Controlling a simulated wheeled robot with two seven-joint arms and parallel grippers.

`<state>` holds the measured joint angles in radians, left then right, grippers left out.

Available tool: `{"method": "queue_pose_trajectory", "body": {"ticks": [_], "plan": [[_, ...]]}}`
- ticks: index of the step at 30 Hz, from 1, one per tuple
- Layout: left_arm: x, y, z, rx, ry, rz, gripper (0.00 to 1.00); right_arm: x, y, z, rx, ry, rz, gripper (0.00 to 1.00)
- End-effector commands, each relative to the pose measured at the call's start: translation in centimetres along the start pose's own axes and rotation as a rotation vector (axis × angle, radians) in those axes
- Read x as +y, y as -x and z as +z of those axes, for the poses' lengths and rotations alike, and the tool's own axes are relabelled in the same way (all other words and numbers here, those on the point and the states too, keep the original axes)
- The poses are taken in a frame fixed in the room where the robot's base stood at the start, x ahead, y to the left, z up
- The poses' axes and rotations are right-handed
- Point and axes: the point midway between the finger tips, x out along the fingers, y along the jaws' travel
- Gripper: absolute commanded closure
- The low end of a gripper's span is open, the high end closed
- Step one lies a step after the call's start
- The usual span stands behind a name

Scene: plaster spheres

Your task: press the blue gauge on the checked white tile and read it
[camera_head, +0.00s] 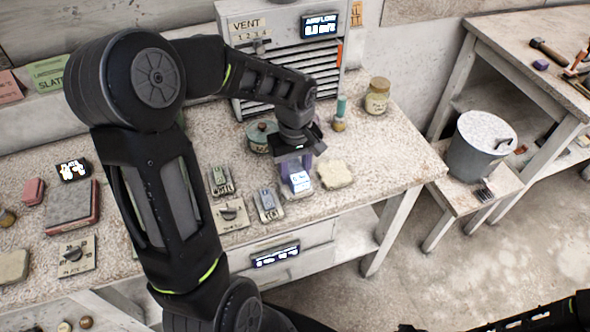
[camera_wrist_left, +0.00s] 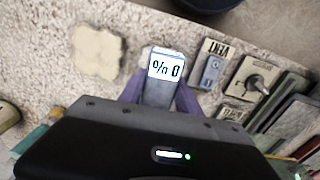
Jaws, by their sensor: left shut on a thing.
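A small gauge (camera_head: 299,181) with a lit blue-white display stands on the bench; it also shows in the left wrist view (camera_wrist_left: 161,88). Its body looks grey-blue. The display appears upside down in the wrist view and seems to show 0 and a percent sign. My left gripper (camera_head: 293,168) is shut on the gauge, its purple fingers on either side. A pale, irregular tile (camera_head: 334,174) lies beside the gauge, also in the wrist view (camera_wrist_left: 98,51). I see no checks on it. What lies under the gauge is hidden. My right gripper is not in view.
Small labelled devices (camera_head: 268,203) and a knob plate (camera_head: 231,213) lie left of the gauge. Behind stand a vent unit (camera_head: 275,75), a green-topped bottle (camera_head: 339,115) and a jar (camera_head: 377,96). A bucket (camera_head: 480,145) stands right of the bench. The bench's right end is clear.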

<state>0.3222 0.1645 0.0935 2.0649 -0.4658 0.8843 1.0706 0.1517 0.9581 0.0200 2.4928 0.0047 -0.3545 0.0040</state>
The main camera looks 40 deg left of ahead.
Motion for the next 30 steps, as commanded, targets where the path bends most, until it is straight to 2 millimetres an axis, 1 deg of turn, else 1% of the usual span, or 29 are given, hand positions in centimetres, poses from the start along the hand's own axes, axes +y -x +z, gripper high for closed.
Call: {"method": "queue_pose_trajectory", "body": {"ticks": [15,30], "plan": [[0.02,-0.67,0.0,0.0,0.0,0.0,0.98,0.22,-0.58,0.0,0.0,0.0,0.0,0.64],[0.01,-0.67,0.01,0.0,0.0,0.0,0.98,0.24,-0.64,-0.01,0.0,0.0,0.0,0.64]]}}
